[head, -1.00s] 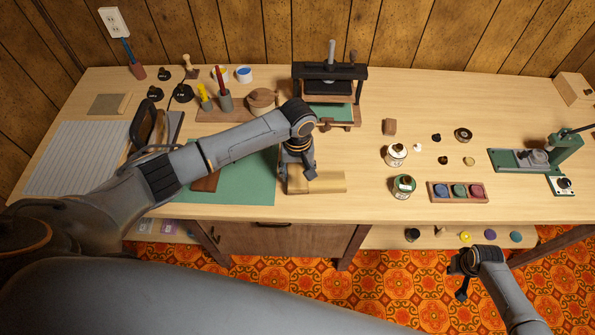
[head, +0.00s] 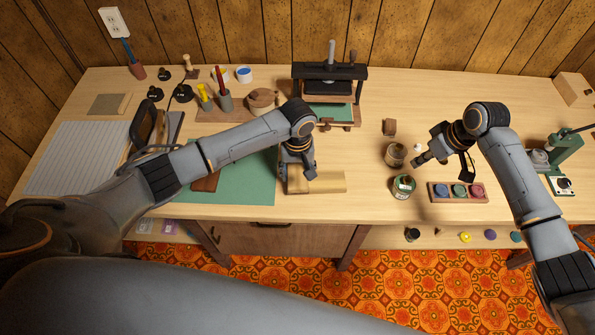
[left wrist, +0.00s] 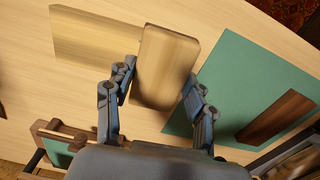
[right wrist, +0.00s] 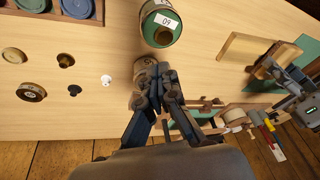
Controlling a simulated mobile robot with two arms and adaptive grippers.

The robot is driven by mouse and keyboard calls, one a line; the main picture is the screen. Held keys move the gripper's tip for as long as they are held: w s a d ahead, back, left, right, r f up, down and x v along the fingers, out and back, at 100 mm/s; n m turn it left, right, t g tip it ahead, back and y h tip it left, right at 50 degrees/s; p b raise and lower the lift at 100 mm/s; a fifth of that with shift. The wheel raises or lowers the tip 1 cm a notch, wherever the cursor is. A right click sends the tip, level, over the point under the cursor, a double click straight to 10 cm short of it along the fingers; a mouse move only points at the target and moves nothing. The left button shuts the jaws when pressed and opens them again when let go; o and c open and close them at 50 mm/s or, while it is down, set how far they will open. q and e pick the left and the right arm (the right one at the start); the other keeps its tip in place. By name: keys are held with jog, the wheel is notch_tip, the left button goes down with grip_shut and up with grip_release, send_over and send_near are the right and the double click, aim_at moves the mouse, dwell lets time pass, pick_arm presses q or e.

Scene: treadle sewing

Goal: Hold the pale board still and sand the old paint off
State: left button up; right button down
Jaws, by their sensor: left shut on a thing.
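The pale board (head: 330,182) lies flat near the bench's front edge, right of the green mat. It also shows in the left wrist view (left wrist: 85,38) and the right wrist view (right wrist: 237,55). My left gripper (head: 297,177) is over the board's left end. In the left wrist view its fingers are shut on the sides of a wooden block (left wrist: 165,62), which overlaps the board's end; contact between them is unclear. My right gripper (head: 416,162) is above the bench, right of the board and apart from it. Its fingertips (right wrist: 155,85) are together, with nothing visible between them.
A press (head: 330,85) stands behind the board. The green mat (head: 245,185) holds a brown piece.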

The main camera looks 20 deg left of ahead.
aim_at(338, 180)
jog(key=s+a+f+n, duration=0.1)
jog(key=a+n, duration=0.1)
jog(key=a, duration=0.4)
jog(key=s+a+f+n+y, duration=0.1)
jog(key=s+a, duration=0.1)
jog(key=a, duration=0.4)
jog(key=s+a+f+n+y, duration=0.1)
jog(key=a+n, duration=0.1)
jog(key=a, duration=0.3)
jog(key=shift+s+a+n, duration=0.2)
jog(key=shift+a+n, duration=0.1)
jog(key=shift+a, duration=0.1)
jog(key=shift+f, duration=2.5)
pick_arm(q)
jog(key=shift+f+b, duration=0.4)
jog(key=shift+f, duration=0.05)
pick_arm(e)
jog(key=shift+f, duration=0.5)
